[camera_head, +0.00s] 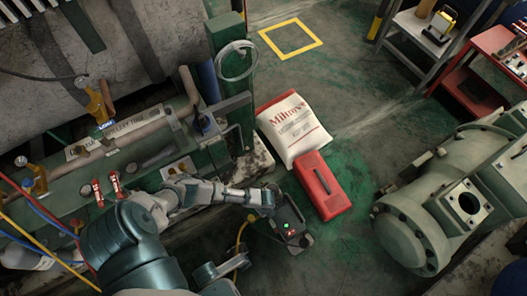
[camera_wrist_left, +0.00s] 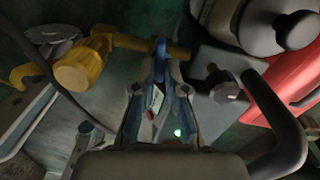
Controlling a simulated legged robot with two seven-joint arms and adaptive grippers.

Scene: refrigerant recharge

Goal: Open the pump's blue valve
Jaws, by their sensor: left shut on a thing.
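The pump (camera_head: 296,232), a dark grey unit with a green light, stands on the floor in the head view. My left gripper (camera_head: 270,203) reaches its top from the left. In the left wrist view, the fingers of my left gripper (camera_wrist_left: 158,100) are shut on the blue valve (camera_wrist_left: 160,47), a small blue lever on a brass fitting (camera_wrist_left: 180,50). Most of the lever is hidden between the fingers. The head view does not show the blue valve clearly. A grey arm end (camera_head: 237,266), seemingly my right gripper, is low in the head view; its fingers are unclear.
A red case (camera_head: 322,187) and a white sack (camera_head: 292,128) stand close behind the pump. A yellow hose (camera_head: 240,236) runs beside it. The pump's black handle (camera_wrist_left: 290,140) curves near my left gripper. A large pale machine (camera_head: 430,220) stands at the right, with green floor between.

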